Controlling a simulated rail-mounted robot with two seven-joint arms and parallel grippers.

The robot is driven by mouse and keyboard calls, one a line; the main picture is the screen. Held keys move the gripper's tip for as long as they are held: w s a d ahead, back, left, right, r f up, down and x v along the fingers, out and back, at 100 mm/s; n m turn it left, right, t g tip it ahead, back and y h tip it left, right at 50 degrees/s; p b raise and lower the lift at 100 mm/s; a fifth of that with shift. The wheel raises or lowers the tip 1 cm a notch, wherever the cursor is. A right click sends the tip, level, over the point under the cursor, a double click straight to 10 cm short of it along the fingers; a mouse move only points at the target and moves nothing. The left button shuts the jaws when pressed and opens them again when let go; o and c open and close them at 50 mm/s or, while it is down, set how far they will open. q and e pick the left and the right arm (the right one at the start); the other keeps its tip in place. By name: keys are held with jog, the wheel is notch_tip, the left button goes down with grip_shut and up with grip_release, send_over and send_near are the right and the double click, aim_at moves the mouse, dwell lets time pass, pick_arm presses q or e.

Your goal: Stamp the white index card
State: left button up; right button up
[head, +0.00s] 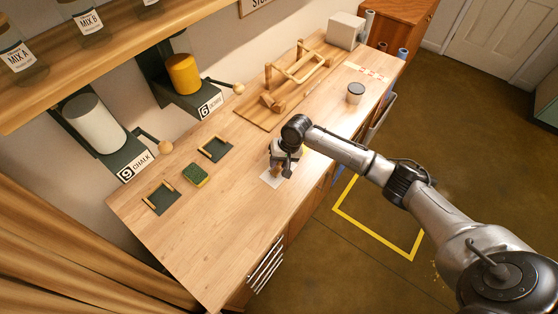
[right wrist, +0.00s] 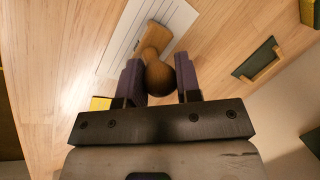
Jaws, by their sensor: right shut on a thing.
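The white index card (head: 270,181) lies on the wooden table near its front edge, partly hidden under my right gripper (head: 284,167). In the right wrist view the card (right wrist: 122,38) shows ruled lines. My right gripper (right wrist: 161,84) is shut on the round knob of a wooden stamp (right wrist: 158,76). The stamp's block (right wrist: 154,40) overlaps the card in that view. I cannot tell whether its face touches the card. My left gripper is not in view.
A small yellow item (right wrist: 100,103) lies beside the gripper. A green-yellow sponge (head: 195,175) and two dark trays (head: 161,197) (head: 215,149) lie to the left. A wooden rack (head: 285,85) and a jar (head: 355,93) stand farther back. The table's front left is clear.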

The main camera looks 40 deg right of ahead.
dwell(0.4)
jog(key=shift+f+p, duration=0.1)
jog(key=shift+p, duration=0.2)
dwell(0.3)
jog(key=shift+s, duration=0.1)
dwell(0.6)
jog(key=shift+p, duration=0.3)
jog(key=shift+r+p, duration=0.5)
notch_tip(320, 180, up, 4)
jog(key=p, duration=0.5)
jog(key=shift+r, duration=0.1)
jog(key=shift+r+p, duration=1)
jog(key=shift+p, duration=0.3)
